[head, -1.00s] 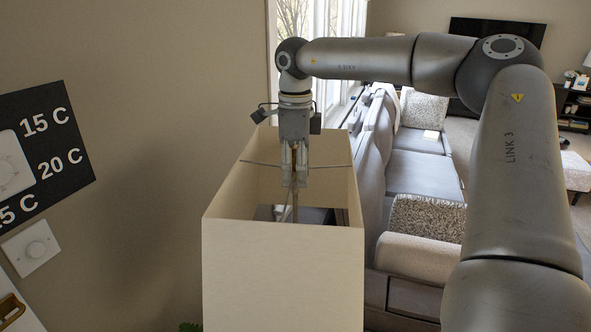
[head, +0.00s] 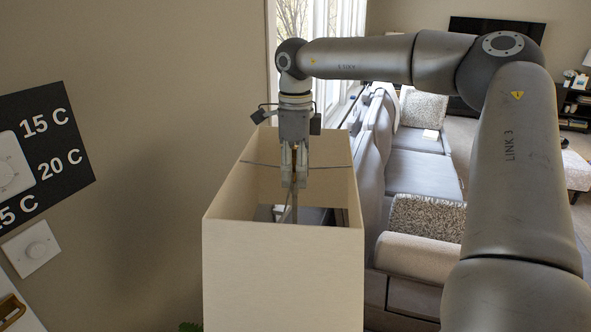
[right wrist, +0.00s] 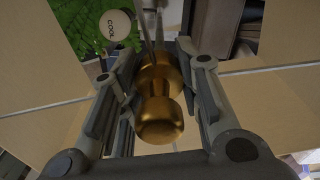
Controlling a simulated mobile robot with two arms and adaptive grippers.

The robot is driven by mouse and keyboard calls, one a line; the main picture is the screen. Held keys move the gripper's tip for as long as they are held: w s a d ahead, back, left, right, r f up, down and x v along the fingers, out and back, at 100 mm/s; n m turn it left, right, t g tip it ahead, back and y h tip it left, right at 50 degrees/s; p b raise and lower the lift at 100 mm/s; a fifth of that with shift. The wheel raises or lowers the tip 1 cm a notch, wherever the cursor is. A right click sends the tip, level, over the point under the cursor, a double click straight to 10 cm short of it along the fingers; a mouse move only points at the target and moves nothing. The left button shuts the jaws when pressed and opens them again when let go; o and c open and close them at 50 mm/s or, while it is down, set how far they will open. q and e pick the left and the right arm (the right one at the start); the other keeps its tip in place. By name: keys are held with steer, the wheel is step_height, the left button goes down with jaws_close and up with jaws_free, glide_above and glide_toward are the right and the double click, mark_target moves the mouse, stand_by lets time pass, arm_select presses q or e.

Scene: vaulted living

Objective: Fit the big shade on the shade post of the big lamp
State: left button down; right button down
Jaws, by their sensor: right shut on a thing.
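The big shade (head: 283,280) is a tall cream box, open at the top, with a thin cross wire (head: 258,164) near its rim. My right gripper (head: 295,184) points down into its open top, near the middle. In the right wrist view, a brass knob (right wrist: 160,122) stands between the fingers, and my gripper is shut on it. Thin rods run from the knob into the shade. A white bulb marked COOL (right wrist: 115,25) shows beyond it. The lamp's post and base are not clearly seen, and I cannot tell whether the shade is seated. My left gripper is out of view.
A grey sofa (head: 420,172) stands close along the shade's right side. A wall with a black temperature panel (head: 62,125) and a dial (head: 37,249) is on the left. Green leaves (right wrist: 80,28) show in the right wrist view.

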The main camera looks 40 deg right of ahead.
steer(key=shift+f+b, duration=0.75)
steer(key=shift+f, duration=0.55)
stand_by(1.2)
steer(key=c, duration=1)
jaws_free()
step_height(320, 180, up, 12)
steer(key=shift+r, duration=0.1)
stand_by(0.3)
